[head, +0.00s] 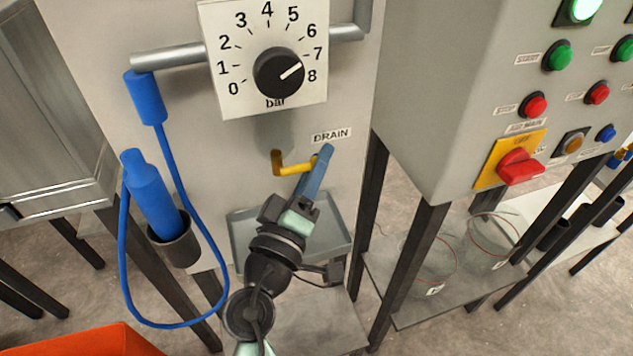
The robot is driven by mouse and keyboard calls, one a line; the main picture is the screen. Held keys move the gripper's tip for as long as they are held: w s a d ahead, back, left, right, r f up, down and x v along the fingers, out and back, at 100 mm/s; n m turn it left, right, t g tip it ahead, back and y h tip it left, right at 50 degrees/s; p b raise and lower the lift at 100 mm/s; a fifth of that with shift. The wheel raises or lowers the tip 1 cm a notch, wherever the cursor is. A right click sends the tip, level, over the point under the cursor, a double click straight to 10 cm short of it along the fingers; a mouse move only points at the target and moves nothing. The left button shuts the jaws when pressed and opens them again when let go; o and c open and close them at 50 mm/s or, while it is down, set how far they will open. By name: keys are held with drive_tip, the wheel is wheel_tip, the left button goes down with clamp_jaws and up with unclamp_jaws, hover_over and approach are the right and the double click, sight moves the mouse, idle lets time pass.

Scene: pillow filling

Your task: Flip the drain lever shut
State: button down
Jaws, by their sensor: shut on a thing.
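The drain lever (292,169) is a yellow, bent bar on the grey panel, below and left of the DRAIN label (331,135). Its short left end points up and its longer arm runs right, nearly level. My gripper (323,158) reaches up from below with long blue fingers. They are shut on the right end of the lever, just under the label. The fingers hide that end and the exact contact. A grey tray (245,239) stands under the lever, partly hidden by my gripper and wrist.
Above is a pressure dial (279,73) with its pointer between 7 and 8. A blue nozzle (152,197) sits in a dark holder at the left, its hose looping down. A control cabinet (440,90) with buttons and a red switch (519,166) stands close at the right.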

drive_tip(key=shift+a+r, duration=0.1)
idle(0.3)
drive_tip(key=c, duration=0.6)
unclamp_jaws()
drive_tip(key=shift+s+a+f, duration=0.15)
drive_tip(key=shift+s+f, duration=0.05)
drive_tip(key=shift+s, duration=0.2)
drive_tip(key=b+v, duration=0.3)
drive_tip(key=v, duration=0.9)
